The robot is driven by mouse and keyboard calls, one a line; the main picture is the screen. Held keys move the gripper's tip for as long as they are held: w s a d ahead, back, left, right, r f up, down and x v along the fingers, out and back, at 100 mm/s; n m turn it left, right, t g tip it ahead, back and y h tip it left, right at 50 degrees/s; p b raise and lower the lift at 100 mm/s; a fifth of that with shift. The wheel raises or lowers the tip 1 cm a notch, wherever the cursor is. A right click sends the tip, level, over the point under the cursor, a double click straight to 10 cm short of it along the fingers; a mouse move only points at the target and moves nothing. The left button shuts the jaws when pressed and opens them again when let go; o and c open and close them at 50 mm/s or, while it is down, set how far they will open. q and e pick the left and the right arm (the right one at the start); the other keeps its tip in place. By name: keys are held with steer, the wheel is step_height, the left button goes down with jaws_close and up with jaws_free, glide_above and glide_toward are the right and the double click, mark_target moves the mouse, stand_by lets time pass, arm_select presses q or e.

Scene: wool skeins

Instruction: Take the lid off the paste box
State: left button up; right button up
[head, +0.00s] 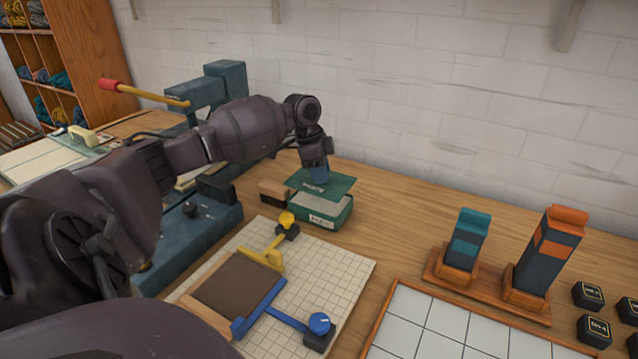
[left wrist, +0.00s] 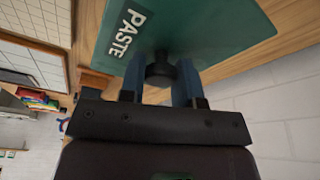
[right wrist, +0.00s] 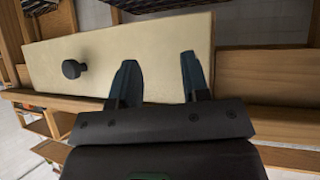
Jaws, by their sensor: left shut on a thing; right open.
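The paste box (head: 322,212) is a green box with a white label, standing on the wooden bench near the wall. Its green lid (head: 338,189) is tilted above the box, with a gap showing between them. The lid (left wrist: 205,30) also shows in the left wrist view, with the word PASTE on it. My left gripper (head: 318,176) is shut on the dark knob (left wrist: 160,70) of the lid. My right gripper (right wrist: 158,75) is open and empty, in front of a pale drawer front with a dark knob; it does not show in the head view.
A wooden block (head: 273,192) sits close left of the box. A gridded board (head: 345,268) with blue and yellow clamps lies in front. Teal and orange cartons (head: 548,250) stand in wooden holders at right. Bare bench lies between box and cartons.

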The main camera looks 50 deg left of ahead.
arm_select(q)
step_height(320, 180, up, 15)
steer(key=p, duration=0.2)
